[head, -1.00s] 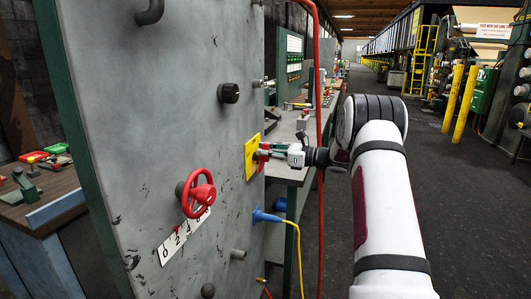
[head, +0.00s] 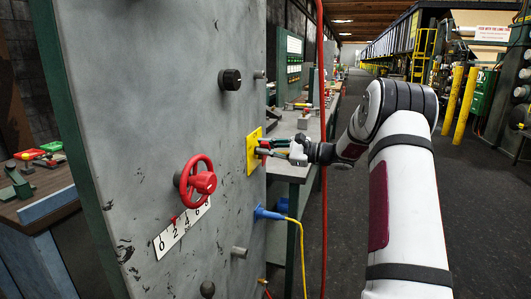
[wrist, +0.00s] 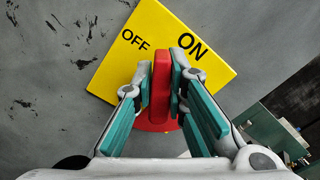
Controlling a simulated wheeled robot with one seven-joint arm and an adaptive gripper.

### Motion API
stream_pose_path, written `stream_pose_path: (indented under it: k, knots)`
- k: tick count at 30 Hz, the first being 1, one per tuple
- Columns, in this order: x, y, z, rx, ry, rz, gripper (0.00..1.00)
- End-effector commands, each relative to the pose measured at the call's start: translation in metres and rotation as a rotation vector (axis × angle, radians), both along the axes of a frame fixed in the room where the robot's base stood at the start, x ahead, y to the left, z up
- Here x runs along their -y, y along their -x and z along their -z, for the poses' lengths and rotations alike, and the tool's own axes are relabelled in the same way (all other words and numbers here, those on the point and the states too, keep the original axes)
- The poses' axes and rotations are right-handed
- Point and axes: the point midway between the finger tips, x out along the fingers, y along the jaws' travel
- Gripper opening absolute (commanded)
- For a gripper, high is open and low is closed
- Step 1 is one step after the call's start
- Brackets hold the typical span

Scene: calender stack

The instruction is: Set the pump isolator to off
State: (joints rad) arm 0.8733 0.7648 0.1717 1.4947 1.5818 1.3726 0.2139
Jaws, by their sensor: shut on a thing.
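The pump isolator is a yellow plate (head: 250,158) on the grey panel, with a red handle (head: 262,152) at its middle. In the wrist view the yellow plate (wrist: 110,72) sits tilted, with OFF at upper left and ON at upper right. The red handle (wrist: 161,60) stands upright in that view, its far end between the two words. My gripper (head: 272,148) is at the plate; in the wrist view its teal-padded fingers (wrist: 161,88) are shut on the handle, one on each side. The handle's lower part is partly hidden by the fingers.
A red handwheel (head: 197,177) with a number scale (head: 180,229) is left of the isolator. A black knob (head: 231,79) sits above, a blue plug (head: 268,213) with yellow cable below. A red vertical hose (head: 323,200) runs near my forearm. The aisle floor at right is clear.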

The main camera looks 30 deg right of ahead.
Motion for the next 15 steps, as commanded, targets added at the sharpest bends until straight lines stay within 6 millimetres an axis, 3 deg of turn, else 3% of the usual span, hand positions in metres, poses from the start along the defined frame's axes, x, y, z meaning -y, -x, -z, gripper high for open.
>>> stream_pose_path:
  k: [15]
  knots:
    - [-0.007,0.005,0.017,0.295,0.385,-0.006,0.00]
